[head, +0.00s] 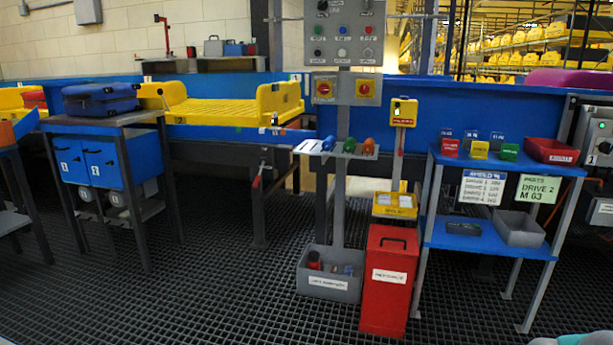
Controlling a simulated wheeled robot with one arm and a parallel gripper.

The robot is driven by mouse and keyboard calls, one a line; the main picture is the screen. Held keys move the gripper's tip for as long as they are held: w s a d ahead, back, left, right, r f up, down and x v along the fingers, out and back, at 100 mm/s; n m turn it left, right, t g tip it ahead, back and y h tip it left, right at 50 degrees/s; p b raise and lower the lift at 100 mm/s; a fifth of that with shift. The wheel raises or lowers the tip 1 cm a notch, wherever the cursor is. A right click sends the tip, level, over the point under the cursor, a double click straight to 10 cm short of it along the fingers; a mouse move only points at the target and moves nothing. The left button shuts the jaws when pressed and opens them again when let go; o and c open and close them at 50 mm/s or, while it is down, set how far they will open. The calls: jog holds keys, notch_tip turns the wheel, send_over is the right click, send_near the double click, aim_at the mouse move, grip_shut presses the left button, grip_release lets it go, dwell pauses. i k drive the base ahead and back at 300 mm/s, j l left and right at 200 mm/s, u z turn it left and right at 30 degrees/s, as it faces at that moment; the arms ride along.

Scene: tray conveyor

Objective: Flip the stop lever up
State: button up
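No lever in the head view carries a label I can read as the stop lever. A red-handled lever (257,182) hangs below the conveyor edge, left of the control post. Another red-tipped lever (163,22) stands upright at the back left, by the wall. A grey switch box (599,132) at the right edge has a dark-knobbed handle on its front.
A control panel (344,32) stands on a post with a grey bin (329,287) at its foot. A red box (387,290) stands beside it. A blue shelf table (505,160) is at right, a blue cabinet (98,165) at left. The front grating is mostly clear.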

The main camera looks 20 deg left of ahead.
aim_at(258, 179)
jog(key=i+j, duration=0.2)
jog(key=i, duration=0.35)
jog(key=i+j+u, duration=0.1)
jog(key=i+j, duration=0.15)
jog(key=i, duration=0.25)
jog(key=i+j, duration=0.15)
jog(key=i, duration=0.4)
jog(key=i+j, duration=0.2)
jog(key=i, duration=0.35)
jog(key=u, duration=0.05)
